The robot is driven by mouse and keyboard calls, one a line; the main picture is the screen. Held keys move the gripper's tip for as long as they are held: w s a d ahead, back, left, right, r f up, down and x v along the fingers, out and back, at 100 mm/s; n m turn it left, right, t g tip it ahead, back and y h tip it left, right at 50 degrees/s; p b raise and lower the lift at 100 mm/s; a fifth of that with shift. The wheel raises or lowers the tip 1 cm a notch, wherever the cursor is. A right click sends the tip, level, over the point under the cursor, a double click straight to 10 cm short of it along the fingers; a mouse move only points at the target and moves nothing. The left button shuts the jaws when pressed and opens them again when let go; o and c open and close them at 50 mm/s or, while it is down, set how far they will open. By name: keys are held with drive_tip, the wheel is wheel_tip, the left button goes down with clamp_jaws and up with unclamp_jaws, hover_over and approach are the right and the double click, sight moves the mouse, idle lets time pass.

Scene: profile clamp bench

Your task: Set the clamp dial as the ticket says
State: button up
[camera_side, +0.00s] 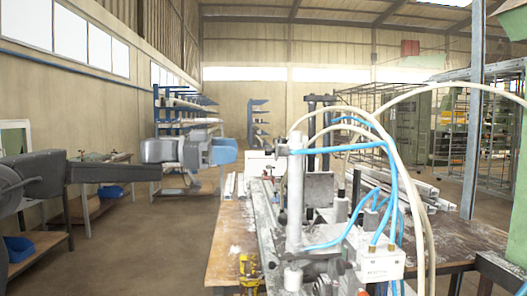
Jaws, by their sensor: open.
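My gripper (224,151) is at the end of my arm, left of centre, apart from the bench and clear of the clamp hardware. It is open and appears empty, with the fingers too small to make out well. The clamp assembly (293,195) stands on the bench at centre right, with a pale upright cylinder and blue and white hoses. A white block (378,262) with small unreadable print sits at its front right. I cannot pick out the dial with certainty among the metal parts, nor its setting. I cannot make out a ticket.
The wooden bench top (232,240) shows left of the clamp. A yellow part (249,270) is at its front edge. Looping hoses (428,205) cross the space at the right. Metal profiles (400,185) lie behind. Open floor (165,240) lies left of the bench.

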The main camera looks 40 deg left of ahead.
sight(270, 151)
drive_tip(key=x, duration=0.8)
drive_tip(key=shift+d, duration=0.15)
drive_tip(key=shift+w, duration=0.1)
drive_tip(key=c, duration=0.9)
drive_tip(key=shift+c, duration=0.2)
drive_tip(key=n, duration=1.1)
drive_tip(key=shift+n, duration=0.4)
